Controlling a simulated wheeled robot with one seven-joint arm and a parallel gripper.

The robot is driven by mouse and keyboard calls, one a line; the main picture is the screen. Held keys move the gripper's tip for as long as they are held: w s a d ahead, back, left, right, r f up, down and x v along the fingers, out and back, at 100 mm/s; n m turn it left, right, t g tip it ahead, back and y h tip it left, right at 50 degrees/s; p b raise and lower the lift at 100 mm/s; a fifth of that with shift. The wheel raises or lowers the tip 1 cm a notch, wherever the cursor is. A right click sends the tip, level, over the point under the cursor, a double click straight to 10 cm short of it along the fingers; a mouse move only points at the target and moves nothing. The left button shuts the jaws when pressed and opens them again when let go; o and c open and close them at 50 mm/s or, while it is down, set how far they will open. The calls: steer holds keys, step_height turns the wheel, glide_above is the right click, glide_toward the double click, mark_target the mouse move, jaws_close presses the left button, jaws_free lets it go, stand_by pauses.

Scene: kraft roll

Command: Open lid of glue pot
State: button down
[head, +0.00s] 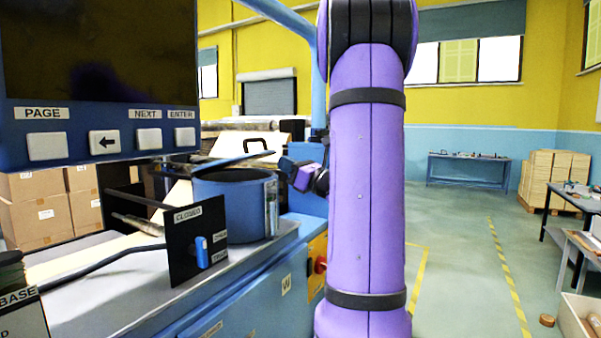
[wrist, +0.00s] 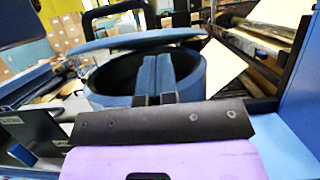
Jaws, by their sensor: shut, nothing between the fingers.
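The glue pot (head: 240,205) is a round blue pot standing on the machine's edge. Its blue lid (head: 236,160), with a black handle (head: 258,144), is tilted up over the pot, leaving a gap at the right side. In the wrist view the lid (wrist: 135,39) stands raised above the dark opening of the pot (wrist: 103,80). My gripper (head: 287,164) is at the pot's right side, near the rim. In the wrist view its fingers (wrist: 157,60) are together and empty, reaching over the near rim toward the lid's underside. Whether they touch the lid is unclear.
A black plate (head: 198,240) marked CLOSED with a blue lever stands before the pot. A panel with buttons (head: 100,143) hangs at upper left. A kraft roll (head: 243,127) lies behind.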

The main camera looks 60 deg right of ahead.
steer(key=shift+w+a+r, duration=0.1)
steer(key=shift+w+r, duration=0.6)
steer(key=shift+r, duration=0.35)
steer(key=shift+w+r, duration=0.7)
steer(key=shift+r, duration=0.35)
